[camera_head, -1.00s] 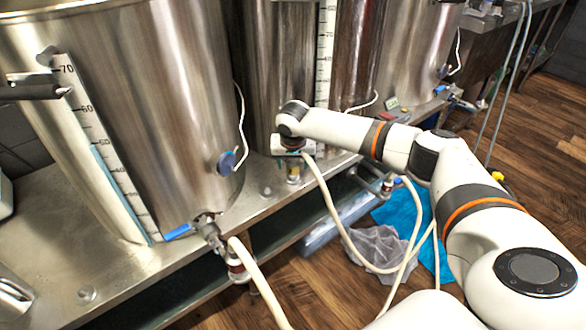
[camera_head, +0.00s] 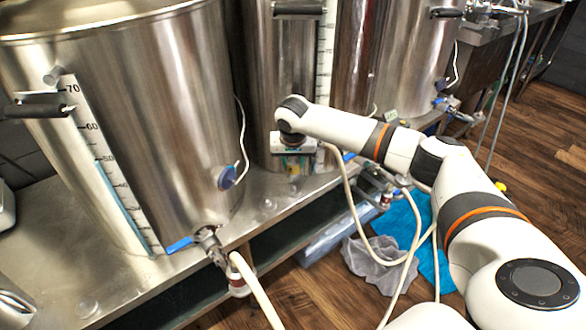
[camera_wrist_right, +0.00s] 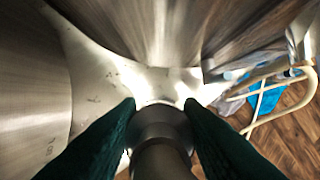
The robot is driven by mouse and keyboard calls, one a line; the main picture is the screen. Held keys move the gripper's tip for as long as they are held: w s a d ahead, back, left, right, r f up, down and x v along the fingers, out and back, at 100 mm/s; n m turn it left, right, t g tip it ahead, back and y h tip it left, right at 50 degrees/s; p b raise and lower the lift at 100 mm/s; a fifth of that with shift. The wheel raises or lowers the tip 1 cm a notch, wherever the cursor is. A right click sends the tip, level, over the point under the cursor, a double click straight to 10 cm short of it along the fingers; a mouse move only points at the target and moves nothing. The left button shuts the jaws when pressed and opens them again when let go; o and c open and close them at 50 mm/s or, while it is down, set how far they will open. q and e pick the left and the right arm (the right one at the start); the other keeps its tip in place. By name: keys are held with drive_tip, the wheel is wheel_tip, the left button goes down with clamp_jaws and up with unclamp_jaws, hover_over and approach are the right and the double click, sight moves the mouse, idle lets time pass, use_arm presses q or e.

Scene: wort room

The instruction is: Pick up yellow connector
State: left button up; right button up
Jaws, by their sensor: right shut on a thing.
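My right gripper (camera_head: 294,163) points down in front of the middle steel tank, close above the metal bench. In the right wrist view its two dark green fingers (camera_wrist_right: 160,112) close on the sides of a dark round piece (camera_wrist_right: 160,130). A pale hose (camera_head: 350,195) runs down from beside the gripper. My left gripper is out of view.
A large steel tank (camera_head: 140,120) with a blue-handled valve (camera_head: 180,244) stands at left. The bench edge (camera_head: 255,230) runs below the gripper. A crumpled grey bag (camera_head: 375,268) and blue sheet (camera_head: 400,222) lie on the wooden floor, which is open at right.

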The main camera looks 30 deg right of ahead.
wheel_tip(320, 180, up, 3)
drive_tip(key=shift+f, duration=0.1)
wheel_tip(320, 180, up, 9)
drive_tip(key=shift+f+p, duration=0.15)
drive_tip(key=shift+p, duration=1.1)
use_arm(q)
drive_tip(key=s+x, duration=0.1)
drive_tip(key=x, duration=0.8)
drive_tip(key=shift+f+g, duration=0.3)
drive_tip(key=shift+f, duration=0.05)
use_arm(e)
drive_tip(key=shift+r, duration=0.75)
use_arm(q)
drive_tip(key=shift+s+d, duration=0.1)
use_arm(e)
drive_tip(key=shift+r, duration=0.1)
